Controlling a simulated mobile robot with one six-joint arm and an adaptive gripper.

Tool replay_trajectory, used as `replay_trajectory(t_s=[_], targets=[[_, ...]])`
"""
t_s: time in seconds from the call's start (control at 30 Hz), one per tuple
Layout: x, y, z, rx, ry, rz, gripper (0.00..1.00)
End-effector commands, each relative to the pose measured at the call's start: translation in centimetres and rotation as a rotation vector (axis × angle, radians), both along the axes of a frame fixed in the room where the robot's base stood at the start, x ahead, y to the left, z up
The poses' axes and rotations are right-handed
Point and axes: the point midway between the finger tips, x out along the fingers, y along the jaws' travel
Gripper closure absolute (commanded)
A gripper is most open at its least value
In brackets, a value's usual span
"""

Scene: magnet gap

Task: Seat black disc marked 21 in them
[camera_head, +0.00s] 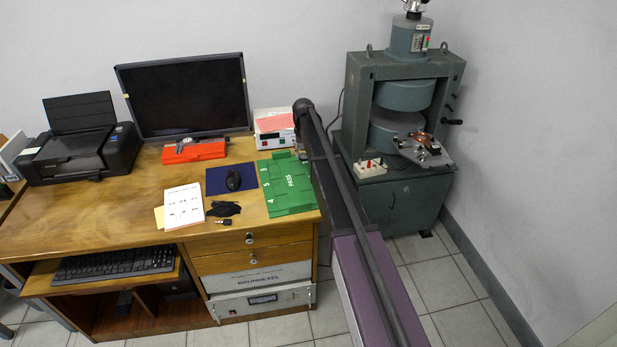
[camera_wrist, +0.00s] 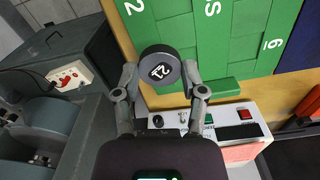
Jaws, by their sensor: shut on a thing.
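My gripper (camera_wrist: 160,78) is shut on a black disc (camera_wrist: 160,65) with a white 21 on its face. The wrist view shows the disc held between the two fingertips, above the edge of the desk and the green board. In the head view my arm hides the gripper and disc. The grey-green magnet (camera_head: 405,75) stands at the right, with an upper round pole (camera_head: 404,95) and a lower round pole (camera_head: 395,130) and an open gap between them. The disc is apart from the magnet, to its left.
A green board (camera_head: 284,198) marked PASS and numbered lies on the desk. A white instrument (camera_head: 272,130) stands behind it. A monitor (camera_head: 185,95) and printer (camera_head: 80,145) stand further left.

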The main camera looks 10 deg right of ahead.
Motion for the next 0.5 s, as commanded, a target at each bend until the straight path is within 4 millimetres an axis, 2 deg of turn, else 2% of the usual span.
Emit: replay_trajectory(t_s=[0.27, 0.5], targets=[[-2.6, 0.1, -0.1, 0.0, 0.0, 0.163, 0.88], [-6.6, 0.4, -0.4, 0.001, 0.001, 0.453, 0.88]])
